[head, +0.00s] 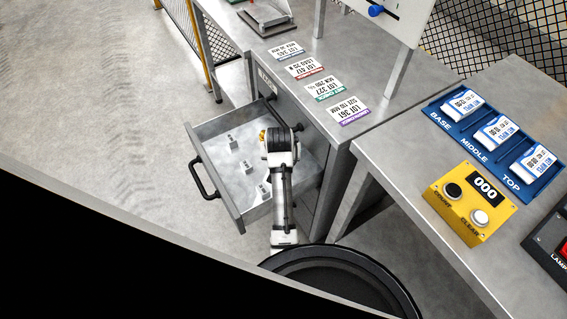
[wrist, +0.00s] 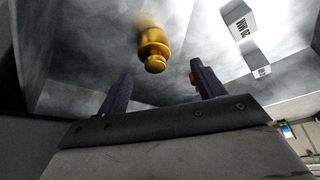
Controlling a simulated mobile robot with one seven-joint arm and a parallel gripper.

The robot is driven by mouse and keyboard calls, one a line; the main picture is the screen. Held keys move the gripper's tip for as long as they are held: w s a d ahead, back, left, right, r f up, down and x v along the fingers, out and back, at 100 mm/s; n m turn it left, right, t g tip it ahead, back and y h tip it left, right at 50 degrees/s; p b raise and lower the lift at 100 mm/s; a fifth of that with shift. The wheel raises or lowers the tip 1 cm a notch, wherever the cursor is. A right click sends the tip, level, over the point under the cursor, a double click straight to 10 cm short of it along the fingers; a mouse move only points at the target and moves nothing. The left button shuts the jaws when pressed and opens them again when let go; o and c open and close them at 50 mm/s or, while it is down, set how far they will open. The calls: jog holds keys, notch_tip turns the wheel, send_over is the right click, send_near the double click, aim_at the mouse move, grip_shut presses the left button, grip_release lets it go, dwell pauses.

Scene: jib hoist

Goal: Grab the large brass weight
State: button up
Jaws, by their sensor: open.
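A brass weight with a round knob (wrist: 154,48) stands in the open drawer, ahead of and between my fingers in the wrist view. My gripper (wrist: 161,70) is open, its two dark fingers apart with nothing held. A second bit of brass (wrist: 193,74) shows at the right finger, mostly hidden by it. In the head view my gripper (head: 279,140) is down inside the drawer (head: 213,124), and a little brass (head: 262,134) shows at its left side. The rest of the weight is hidden there by my gripper.
Small grey labelled blocks (head: 247,167) sit in the drawer; a block marked 20 mm (wrist: 239,22) shows right of the weight. The drawer walls stand close around my gripper. The cabinet top (head: 318,60) with lot cards is beside it. Open floor lies left.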

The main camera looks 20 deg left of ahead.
jog(key=x, duration=0.3)
jog(key=p+x, duration=0.1)
jog(key=x, duration=0.1)
jog(key=shift+s+d+f, duration=0.15)
jog(key=shift+d, duration=0.2)
jog(key=shift+c, duration=0.2)
jog(key=c, duration=1.4)
